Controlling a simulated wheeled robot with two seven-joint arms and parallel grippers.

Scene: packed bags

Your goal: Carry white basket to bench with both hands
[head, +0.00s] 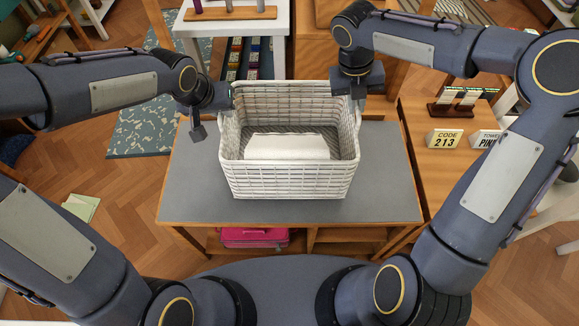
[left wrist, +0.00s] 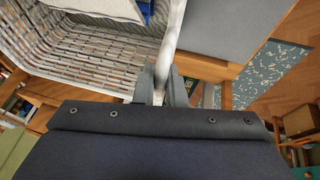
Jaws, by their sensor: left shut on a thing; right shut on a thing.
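The white basket (head: 290,181) is woven and upright, over the middle of the grey-topped bench (head: 390,185). I cannot tell whether its base touches the top. A white block-like item (head: 288,146) lies inside. My left gripper (head: 212,112) is shut on the basket's left handle; the left wrist view shows the pale handle between the fingers (left wrist: 163,88), with the basket's woven wall (left wrist: 85,62) beside it. My right gripper (head: 357,90) is shut on the basket at its right back side; its fingertips are partly hidden.
A white table (head: 262,27) is behind the basket. A pink case (head: 254,237) lies on the shelf below the grey top. Wooden floor is open at left.

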